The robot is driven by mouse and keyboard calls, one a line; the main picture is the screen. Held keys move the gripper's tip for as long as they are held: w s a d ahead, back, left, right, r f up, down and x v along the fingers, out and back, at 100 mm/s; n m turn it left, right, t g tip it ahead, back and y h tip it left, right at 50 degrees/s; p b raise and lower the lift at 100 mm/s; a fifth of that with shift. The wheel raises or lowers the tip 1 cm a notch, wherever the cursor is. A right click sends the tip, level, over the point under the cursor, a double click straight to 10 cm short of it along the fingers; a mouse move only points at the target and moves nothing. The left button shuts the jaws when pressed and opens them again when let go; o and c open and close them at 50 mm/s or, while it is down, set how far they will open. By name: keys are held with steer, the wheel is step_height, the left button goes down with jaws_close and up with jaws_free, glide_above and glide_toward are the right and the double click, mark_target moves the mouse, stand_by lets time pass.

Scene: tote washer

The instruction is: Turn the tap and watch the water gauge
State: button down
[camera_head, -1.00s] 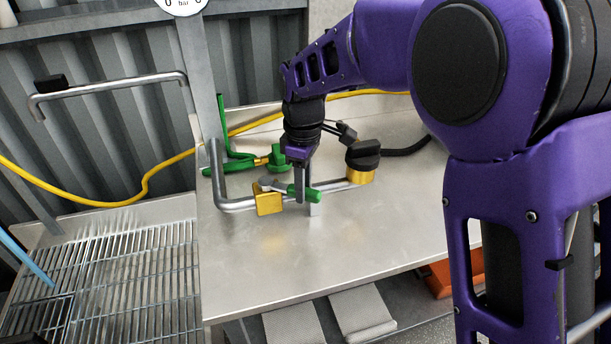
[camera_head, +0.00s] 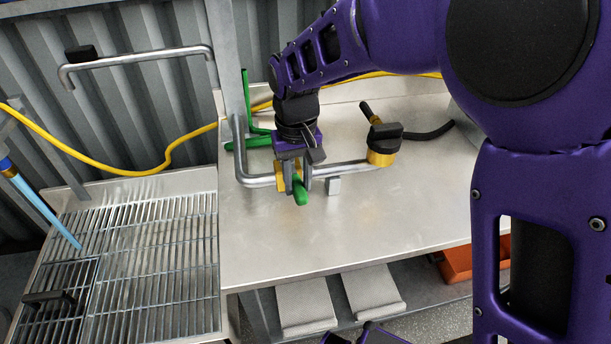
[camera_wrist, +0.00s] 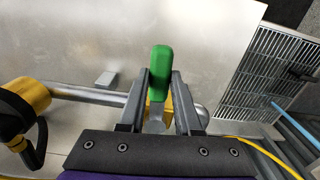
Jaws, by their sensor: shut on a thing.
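The tap is a brass valve body (camera_head: 281,180) on a steel pipe above the steel bench, with a green lever handle (camera_head: 300,194). The lever points toward the bench's front edge, across the pipe. My gripper (camera_head: 294,180) comes down from above and is shut on the lever near the brass body. In the wrist view the green lever end (camera_wrist: 161,62) sticks out between the two fingers of my gripper (camera_wrist: 160,88). Most of the brass body is hidden behind the fingers. The water gauge is in neither current view.
A brass fitting with a black knob (camera_head: 384,138) stands on the pipe's right end. A yellow hose (camera_head: 185,143) runs along the back wall. A grated basin (camera_head: 150,265) with a light-blue stream or rod (camera_head: 45,208) is left.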

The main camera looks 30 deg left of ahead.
steer(key=shift+s+a+m, duration=0.3)
steer(key=shift+m, duration=0.2)
steer(key=c, duration=0.6)
jaws_free()
step_height(320, 180, up, 18)
steer(key=p, duration=0.2)
steer(key=shift+f, duration=0.25)
